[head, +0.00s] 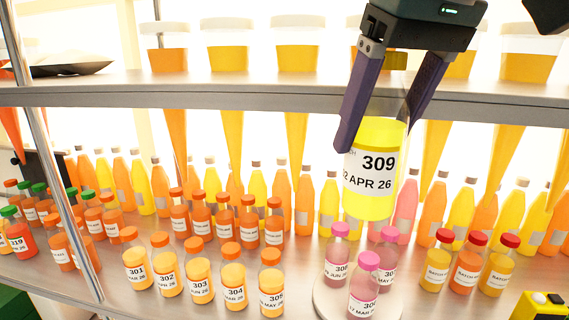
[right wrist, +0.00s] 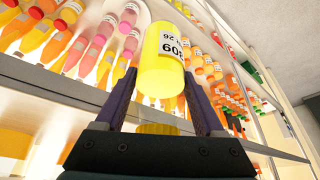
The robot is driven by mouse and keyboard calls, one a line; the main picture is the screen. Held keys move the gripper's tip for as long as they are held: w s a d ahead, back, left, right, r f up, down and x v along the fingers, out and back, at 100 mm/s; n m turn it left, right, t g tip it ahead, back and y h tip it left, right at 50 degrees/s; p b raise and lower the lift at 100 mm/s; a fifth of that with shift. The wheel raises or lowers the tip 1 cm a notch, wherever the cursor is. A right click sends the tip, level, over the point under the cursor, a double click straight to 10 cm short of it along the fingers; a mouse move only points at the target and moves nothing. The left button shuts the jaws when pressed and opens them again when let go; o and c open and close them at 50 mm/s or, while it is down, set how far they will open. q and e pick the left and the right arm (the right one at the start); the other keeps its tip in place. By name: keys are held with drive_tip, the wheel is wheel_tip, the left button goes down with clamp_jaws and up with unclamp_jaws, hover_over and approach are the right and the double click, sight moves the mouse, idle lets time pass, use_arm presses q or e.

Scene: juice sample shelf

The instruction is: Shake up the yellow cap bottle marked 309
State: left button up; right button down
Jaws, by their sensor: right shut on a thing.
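The bottle marked 309 (head: 372,180) has yellow contents and a white label reading 309 and a 2026 date. It hangs upright in the air above the pink bottles on the lower shelf. My right gripper (head: 378,128) reaches down from above, shut on its upper part, with one purple finger on each side. In the right wrist view the bottle (right wrist: 162,65) lies between the fingers, label upside down. A yellow cap (right wrist: 157,128) shows near the palm. My left gripper is not in view.
Pink-capped bottles (head: 337,252) stand on a round white stand (head: 322,296) below. Orange-capped bottles (head: 200,282) stand left, red-capped ones (head: 468,265) right. The upper shelf edge (head: 220,94) is close behind my gripper. A yellow device (head: 540,306) sits at lower right.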

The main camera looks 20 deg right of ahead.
sight(389, 146)
drive_tip(key=shift+s+a, duration=0.65)
drive_tip(key=shift+s, duration=0.35)
drive_tip(key=shift+s+a, duration=0.65)
drive_tip(key=shift+s, duration=0.4)
drive_tip(key=shift+s+a, duration=0.65)
drive_tip(key=shift+s, duration=0.35)
drive_tip(key=shift+w, duration=0.1)
